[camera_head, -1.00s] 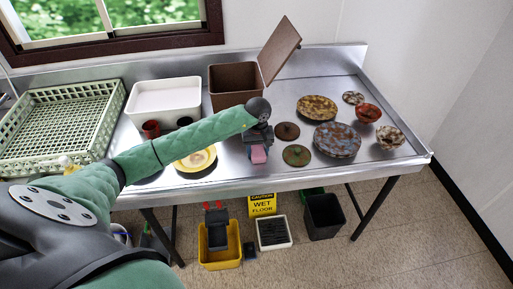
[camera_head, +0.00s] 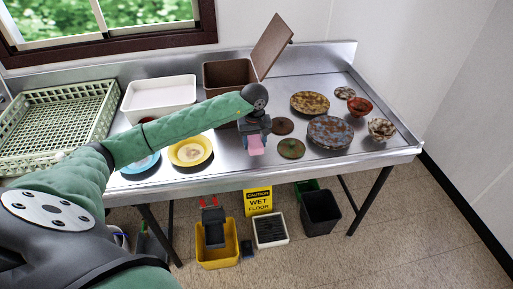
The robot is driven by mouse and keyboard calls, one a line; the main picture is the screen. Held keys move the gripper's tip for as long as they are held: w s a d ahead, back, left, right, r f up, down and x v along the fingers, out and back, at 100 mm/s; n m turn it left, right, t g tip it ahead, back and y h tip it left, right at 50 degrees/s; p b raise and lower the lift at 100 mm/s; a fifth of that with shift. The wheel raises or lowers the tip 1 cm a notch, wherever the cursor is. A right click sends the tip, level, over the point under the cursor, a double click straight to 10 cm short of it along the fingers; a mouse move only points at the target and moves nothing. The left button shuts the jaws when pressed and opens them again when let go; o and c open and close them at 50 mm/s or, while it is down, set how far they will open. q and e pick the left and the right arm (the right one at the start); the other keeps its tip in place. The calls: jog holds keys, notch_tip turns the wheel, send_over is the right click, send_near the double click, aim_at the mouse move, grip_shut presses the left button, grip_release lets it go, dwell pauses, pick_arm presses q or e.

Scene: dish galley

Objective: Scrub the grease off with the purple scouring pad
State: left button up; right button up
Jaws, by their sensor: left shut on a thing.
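My left gripper (camera_head: 255,136) is shut on a pink-purple pad (camera_head: 256,147) and holds it over the front middle of the steel counter. Whether the pad touches the counter cannot be told. Just right of it lie a small brown saucer (camera_head: 282,126) and a small green saucer (camera_head: 291,149), both stained. Further right are a blue-grey plate with brown patches (camera_head: 330,131), a yellowish spotted plate (camera_head: 310,103), a red bowl (camera_head: 359,106), a stained pale bowl (camera_head: 381,129) and a small spotted saucer (camera_head: 344,92). My right gripper is out of view.
A yellow plate (camera_head: 190,151) and a partly hidden blue plate (camera_head: 140,165) lie left, by my arm. Behind stand a white tub (camera_head: 160,108), a brown open-lidded bin (camera_head: 226,75) and a green rack (camera_head: 55,155). A yellow mop bucket (camera_head: 217,256) and black bin (camera_head: 320,212) stand below.

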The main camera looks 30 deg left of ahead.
pick_arm(q)
jog(key=shift+r, duration=1.55)
jog(key=shift+f, duration=0.1)
